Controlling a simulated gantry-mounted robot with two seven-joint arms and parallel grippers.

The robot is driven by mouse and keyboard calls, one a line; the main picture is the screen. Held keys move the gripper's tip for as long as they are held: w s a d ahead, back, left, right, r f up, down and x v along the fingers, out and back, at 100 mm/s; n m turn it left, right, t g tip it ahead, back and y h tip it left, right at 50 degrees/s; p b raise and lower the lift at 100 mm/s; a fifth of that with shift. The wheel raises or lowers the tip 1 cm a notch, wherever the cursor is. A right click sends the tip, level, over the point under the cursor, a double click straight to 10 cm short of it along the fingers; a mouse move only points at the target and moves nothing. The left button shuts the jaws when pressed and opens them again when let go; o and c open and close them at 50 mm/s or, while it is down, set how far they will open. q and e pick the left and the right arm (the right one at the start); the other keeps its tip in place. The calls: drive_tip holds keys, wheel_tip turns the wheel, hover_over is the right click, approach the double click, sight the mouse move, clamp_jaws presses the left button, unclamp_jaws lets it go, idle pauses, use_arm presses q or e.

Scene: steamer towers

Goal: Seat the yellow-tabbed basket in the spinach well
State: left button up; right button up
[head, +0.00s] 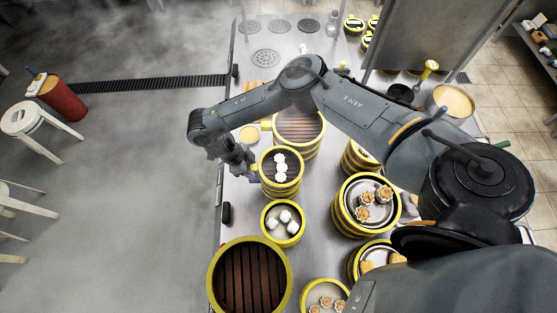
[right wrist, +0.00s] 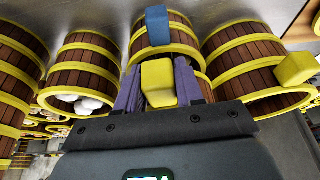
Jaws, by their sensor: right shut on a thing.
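My right gripper (head: 250,168) reaches in from the right and is at the left side of a yellow-rimmed basket (head: 281,187) holding several white buns. In the right wrist view, the purple fingers of this gripper (right wrist: 158,88) are shut on a yellow tab (right wrist: 158,78). The tab's basket is mostly hidden behind the fingers. A blue tab (right wrist: 157,27) shows just above it on a banded basket (right wrist: 178,38). I cannot tell which well is the spinach well, or whether the held basket is lifted or resting. My left gripper is not in view.
A slatted steamer (head: 299,124) stands behind and a larger slatted steamer (head: 249,275) in front. Dumpling towers (head: 366,228) stand to the right. A second yellow tab (right wrist: 296,68) juts out at right. The counter's left edge is close.

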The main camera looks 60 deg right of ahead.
clamp_jaws()
idle(1.1)
